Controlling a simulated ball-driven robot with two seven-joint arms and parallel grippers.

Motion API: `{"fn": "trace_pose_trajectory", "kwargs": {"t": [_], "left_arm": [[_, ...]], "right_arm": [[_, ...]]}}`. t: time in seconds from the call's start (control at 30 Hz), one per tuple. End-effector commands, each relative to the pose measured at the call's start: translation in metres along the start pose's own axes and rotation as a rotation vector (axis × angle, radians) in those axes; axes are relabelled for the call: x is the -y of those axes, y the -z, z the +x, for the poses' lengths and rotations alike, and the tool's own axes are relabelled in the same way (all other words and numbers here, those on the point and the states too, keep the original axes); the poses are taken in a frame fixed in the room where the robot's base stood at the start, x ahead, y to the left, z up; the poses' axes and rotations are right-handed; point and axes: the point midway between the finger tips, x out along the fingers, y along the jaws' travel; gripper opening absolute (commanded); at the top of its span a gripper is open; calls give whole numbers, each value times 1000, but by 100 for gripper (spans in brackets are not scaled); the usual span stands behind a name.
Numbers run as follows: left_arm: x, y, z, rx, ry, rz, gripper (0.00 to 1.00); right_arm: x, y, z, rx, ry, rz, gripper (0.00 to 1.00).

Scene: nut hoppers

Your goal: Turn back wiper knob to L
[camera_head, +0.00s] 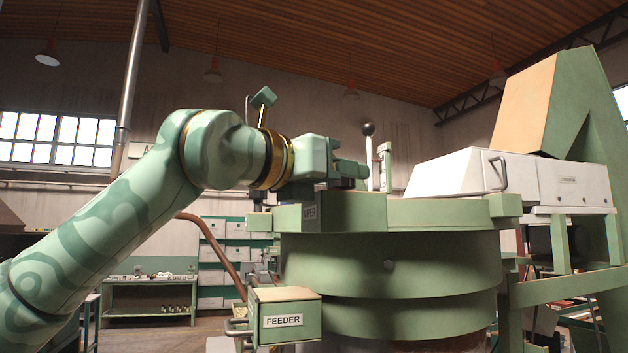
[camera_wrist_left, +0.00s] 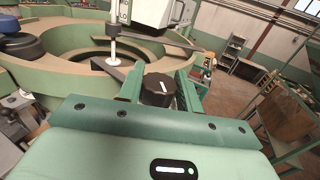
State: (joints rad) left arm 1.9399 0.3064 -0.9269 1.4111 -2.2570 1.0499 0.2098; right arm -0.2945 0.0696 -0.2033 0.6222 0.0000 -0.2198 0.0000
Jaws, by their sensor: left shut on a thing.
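The wiper knob (camera_wrist_left: 157,91) is black and round with a white pointer line on top, and shows in the left wrist view. The line slants slightly, its far end to the left; no L mark is legible. My left gripper (camera_wrist_left: 160,82) has a finger on each side of the knob and is shut on it. My right gripper is not in view.
A ball-topped post (camera_head: 368,130) stands just beyond the gripper. A white hopper box (camera_head: 455,174) sits at the right of the bowl. A green box labelled FEEDER (camera_head: 284,321) sticks out below my left arm.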

Motion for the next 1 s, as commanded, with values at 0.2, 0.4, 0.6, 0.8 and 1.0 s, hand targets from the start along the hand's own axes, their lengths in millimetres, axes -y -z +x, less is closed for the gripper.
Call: {"fn": "trace_pose_trajectory", "kwargs": {"t": [0.2,0.4,0.6,0.8,1.0], "left_arm": [[0,-2,-1,3,0,3,0],[0,-1,-1,2,1,2,57],[0,-1,-2,1,1,1,57],[-1,2,-30,4,0,3,57],[-2,3,-84,3,-2,2,57]], "right_arm": [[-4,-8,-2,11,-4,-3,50],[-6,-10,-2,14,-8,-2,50],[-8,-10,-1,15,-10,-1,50],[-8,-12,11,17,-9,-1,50],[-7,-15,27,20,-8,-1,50]]}}
